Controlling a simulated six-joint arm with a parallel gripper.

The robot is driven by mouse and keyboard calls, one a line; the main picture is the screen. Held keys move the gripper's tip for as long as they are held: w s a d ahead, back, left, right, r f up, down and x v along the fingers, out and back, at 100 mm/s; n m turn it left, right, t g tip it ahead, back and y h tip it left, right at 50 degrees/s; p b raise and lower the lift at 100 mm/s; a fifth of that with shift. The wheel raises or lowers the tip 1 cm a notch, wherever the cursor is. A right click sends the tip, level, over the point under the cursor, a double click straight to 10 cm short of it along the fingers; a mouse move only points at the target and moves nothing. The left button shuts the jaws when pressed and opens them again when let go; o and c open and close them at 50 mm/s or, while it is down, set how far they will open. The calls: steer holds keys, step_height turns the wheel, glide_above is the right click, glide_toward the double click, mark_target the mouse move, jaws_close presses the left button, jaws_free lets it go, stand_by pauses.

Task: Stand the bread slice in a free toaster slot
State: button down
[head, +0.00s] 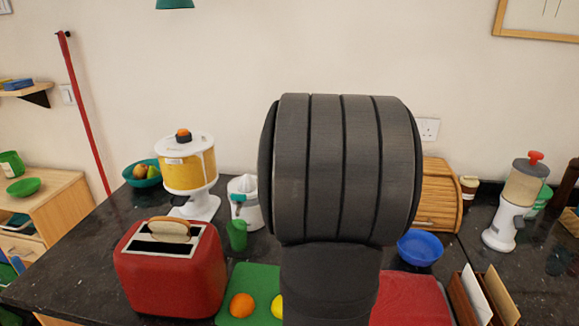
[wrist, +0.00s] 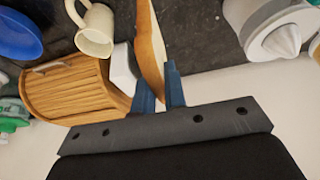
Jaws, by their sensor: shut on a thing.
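The red toaster (head: 172,272) stands on the counter at the left in the head view. A bread slice (head: 169,230) stands in its rear slot, and its front slot (head: 160,247) looks dark and empty. In the wrist view, my gripper (wrist: 158,84) has its blue fingers shut on another bread slice (wrist: 150,42). The held slice shows nearly edge-on, with its brown crust on one side, and reaches out past the fingertips. In the head view, my arm hides the gripper and the held slice. The toaster is not in the wrist view.
A green board with an orange (head: 242,306) and a lemon (head: 278,306) lies right of the toaster. A green cup (head: 237,236), a juicer (head: 246,205) and a yellow dispenser (head: 188,170) stand behind. A blue bowl (head: 420,248) and bread box (head: 438,195) are at right.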

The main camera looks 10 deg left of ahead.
steer(key=s+a+r+n+g+y, duration=0.1)
steer(key=s+a+r+n, duration=0.2)
steer(key=s+a+n, duration=0.5)
steer(key=s+a+r+n+g+y, duration=0.1)
steer(key=s+a+r+y, duration=0.2)
steer(key=a, duration=0.9)
steer(key=s+a+r+n+g, duration=0.1)
steer(key=s+a+r+n, duration=0.2)
steer(key=s+a+n, duration=0.5)
steer(key=s+a+n+g, duration=0.2)
steer(key=s+a, duration=0.2)
steer(key=s, duration=0.2)
steer(key=shift+d+f, duration=0.15)
steer(key=shift+f, duration=2.25)
steer(key=shift+d+f, duration=0.1)
steer(key=shift+f, duration=2.25)
